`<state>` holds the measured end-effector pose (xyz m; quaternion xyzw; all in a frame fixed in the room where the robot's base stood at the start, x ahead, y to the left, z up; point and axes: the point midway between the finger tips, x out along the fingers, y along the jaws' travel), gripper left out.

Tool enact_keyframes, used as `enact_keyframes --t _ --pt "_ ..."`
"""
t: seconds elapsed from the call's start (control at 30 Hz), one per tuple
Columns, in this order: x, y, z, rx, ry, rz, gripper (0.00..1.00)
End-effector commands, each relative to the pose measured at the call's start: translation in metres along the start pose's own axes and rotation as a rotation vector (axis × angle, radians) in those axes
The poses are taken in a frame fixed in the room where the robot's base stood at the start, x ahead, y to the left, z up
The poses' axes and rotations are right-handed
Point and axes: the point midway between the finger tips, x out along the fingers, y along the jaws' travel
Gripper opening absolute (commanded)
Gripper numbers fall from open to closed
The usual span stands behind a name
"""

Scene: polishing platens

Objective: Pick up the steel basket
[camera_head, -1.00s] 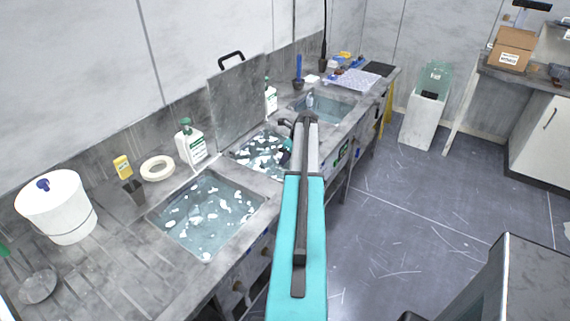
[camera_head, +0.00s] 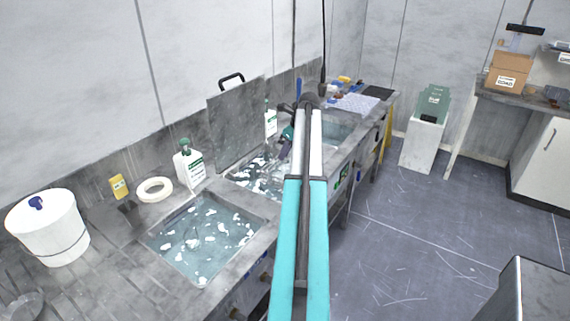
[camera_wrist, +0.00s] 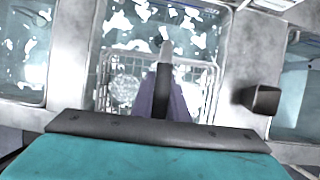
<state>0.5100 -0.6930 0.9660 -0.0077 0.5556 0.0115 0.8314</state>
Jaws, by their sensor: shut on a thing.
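The steel basket (camera_wrist: 112,70) is a wire-mesh basket seen from above in the wrist view, over the foamy water of the middle sink (camera_head: 240,183). Pale round pieces (camera_wrist: 123,92) show inside it. My gripper (camera_wrist: 164,46) reaches down over the middle of the basket and is shut on it; the grip itself is mostly hidden by the gripper body. In the head view my gripper (camera_head: 287,140) is above the middle sink, and the arm hides part of the basin.
A grey lid panel (camera_head: 238,122) stands upright behind the middle sink. A foamy near sink (camera_head: 200,240), a white pump bottle (camera_head: 188,165), a tape ring (camera_head: 154,190) and a white bucket (camera_head: 48,230) are to the left. A far sink (camera_head: 337,130) lies beyond.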

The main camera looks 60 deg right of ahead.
Motion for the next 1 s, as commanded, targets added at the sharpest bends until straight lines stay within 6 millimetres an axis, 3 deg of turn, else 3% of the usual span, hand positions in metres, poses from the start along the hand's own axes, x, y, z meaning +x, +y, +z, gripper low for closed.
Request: enact_keyframes --t 0.3,1.0 --pt "-0.02 0.0 0.009 -0.001 -0.002 -0.001 0.0" --pt "-0.022 0.0 0.01 -0.001 -0.002 0.0 0.0"
